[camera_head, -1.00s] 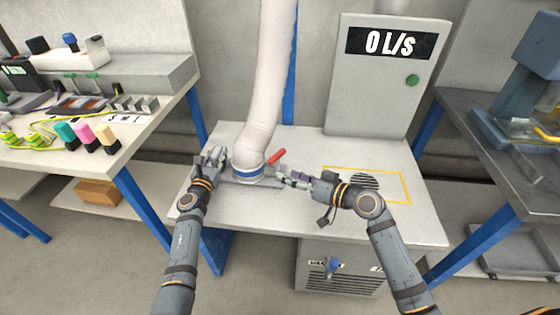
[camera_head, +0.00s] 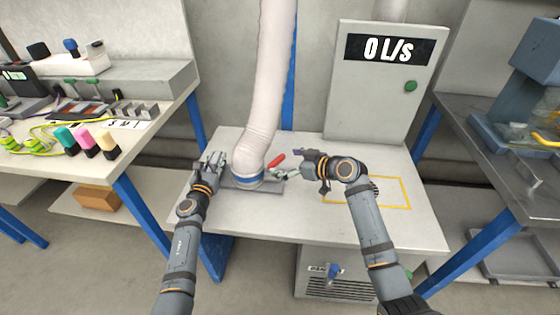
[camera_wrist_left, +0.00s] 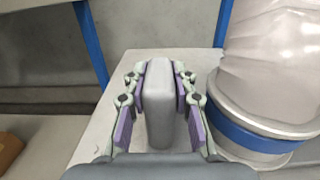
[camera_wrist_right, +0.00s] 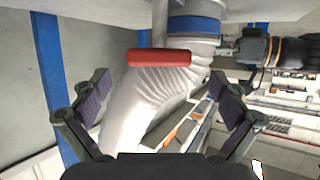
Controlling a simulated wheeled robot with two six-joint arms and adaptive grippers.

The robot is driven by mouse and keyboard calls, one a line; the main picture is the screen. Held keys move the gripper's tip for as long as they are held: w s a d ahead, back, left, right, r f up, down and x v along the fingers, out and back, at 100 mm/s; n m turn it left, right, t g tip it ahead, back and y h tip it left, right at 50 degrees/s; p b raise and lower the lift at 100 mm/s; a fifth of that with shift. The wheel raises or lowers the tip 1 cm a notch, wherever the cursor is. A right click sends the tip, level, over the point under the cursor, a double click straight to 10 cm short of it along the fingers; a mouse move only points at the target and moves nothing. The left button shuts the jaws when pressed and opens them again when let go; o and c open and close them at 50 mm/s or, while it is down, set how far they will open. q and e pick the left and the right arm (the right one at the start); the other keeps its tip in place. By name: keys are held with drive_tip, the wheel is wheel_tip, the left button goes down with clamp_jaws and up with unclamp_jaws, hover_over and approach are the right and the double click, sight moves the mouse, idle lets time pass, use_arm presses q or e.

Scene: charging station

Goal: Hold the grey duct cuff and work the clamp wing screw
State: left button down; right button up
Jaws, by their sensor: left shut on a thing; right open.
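The pale duct (camera_head: 262,105) comes down to a collar with a blue band (camera_head: 247,178) on the bench; the band also shows in the left wrist view (camera_wrist_left: 245,137). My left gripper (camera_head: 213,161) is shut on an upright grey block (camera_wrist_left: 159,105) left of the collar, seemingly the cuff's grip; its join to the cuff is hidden. The red wing screw (camera_head: 276,160) sticks out right of the collar. My right gripper (camera_head: 287,172) is open beside it. In the right wrist view the red screw (camera_wrist_right: 159,57) lies ahead, between the spread fingers and apart from them.
A grey panel (camera_head: 384,110) reading 0 L/s with a green button (camera_head: 410,86) stands behind the bench (camera_head: 310,220). A yellow outlined area (camera_head: 395,205) lies at the bench's right. Side tables stand left and right.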

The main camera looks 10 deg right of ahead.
drive_tip(key=shift+x, duration=1.25)
drive_tip(key=c, duration=1.2)
drive_tip(key=shift+o, duration=0.2)
drive_tip(key=shift+w+d+n+g+y, duration=0.1)
drive_tip(key=shift+w+n+g+y, duration=0.1)
drive_tip(key=shift+n+g+y, duration=0.9)
drive_tip(key=shift+n+g, duration=0.1)
drive_tip(key=shift+n, duration=0.1)
drive_tip(key=o, duration=1.2)
drive_tip(key=shift+c, duration=0.2)
